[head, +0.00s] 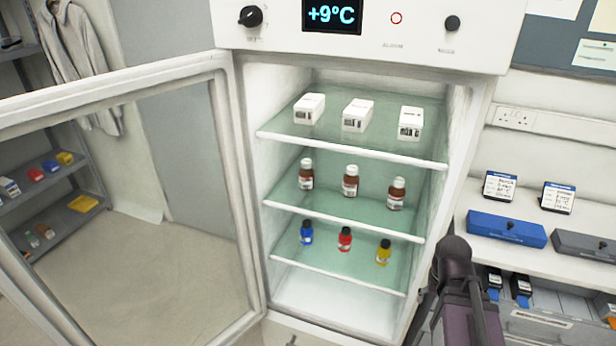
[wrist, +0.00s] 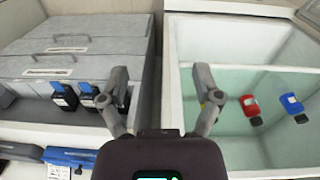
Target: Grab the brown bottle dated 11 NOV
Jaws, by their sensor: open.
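Three brown bottles with white caps and pale labels stand upright on the middle glass shelf in the head view: a left one (head: 306,176), a middle one (head: 350,183) and a right one (head: 396,195). Their label dates are too small to read, so I cannot tell which says 11 NOV. My gripper (wrist: 162,92) is open and empty in the wrist view, its fingers spread in front of the fridge's side edge. In the head view my arm is at the lower right, outside the fridge opening. No brown bottle is recognisable in the wrist view.
The fridge door (head: 228,190) is open to the left. White boxes (head: 357,115) stand on the top shelf. Blue (head: 306,233), red (head: 345,239) and yellow (head: 383,252) bottles stand on the bottom shelf. A bench (head: 590,215) with a blue case (head: 506,229) is at right.

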